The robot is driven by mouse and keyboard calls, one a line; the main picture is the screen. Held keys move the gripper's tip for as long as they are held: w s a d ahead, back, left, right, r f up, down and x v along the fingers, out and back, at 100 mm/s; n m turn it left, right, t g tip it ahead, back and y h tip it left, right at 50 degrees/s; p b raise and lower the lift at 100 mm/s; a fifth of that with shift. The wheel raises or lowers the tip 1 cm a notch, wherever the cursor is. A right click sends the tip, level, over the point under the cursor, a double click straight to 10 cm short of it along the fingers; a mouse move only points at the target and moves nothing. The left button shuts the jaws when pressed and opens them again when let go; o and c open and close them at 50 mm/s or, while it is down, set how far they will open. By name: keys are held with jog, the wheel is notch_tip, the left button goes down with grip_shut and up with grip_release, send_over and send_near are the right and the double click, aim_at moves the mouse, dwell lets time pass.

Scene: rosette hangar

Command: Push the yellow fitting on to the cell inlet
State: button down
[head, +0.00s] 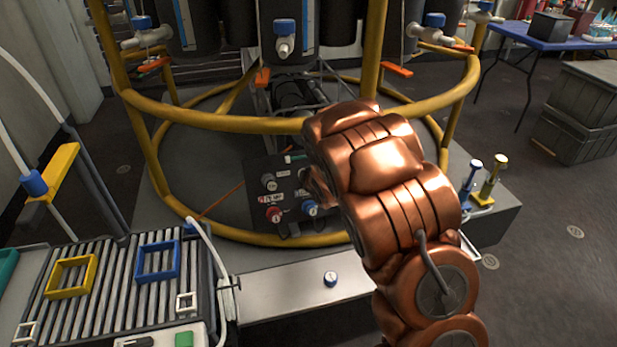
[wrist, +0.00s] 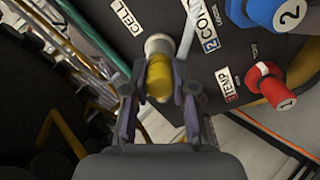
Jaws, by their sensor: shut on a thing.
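The yellow fitting (wrist: 158,78) is between the two fingers of my gripper (wrist: 158,92) in the wrist view. The fingers are shut on its sides. Straight ahead of it is the pale round cell inlet (wrist: 159,44), beside the CELL label (wrist: 127,18) on the dark panel. The fitting's far end meets or overlaps the inlet in this view; I cannot tell how far on it sits. In the head view my copper arm reaches down to the panel (head: 257,195) and hides the fitting and most of my gripper.
A red knob marked 1 (wrist: 270,85) and a blue knob marked 2 (wrist: 277,14) stand right of the fitting. A yellow tubular frame (head: 213,122) surrounds the panel.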

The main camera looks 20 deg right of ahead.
jog(key=c, duration=0.9)
grip_release()
jog(key=shift+o, duration=0.2)
jog(key=v, duration=1.2)
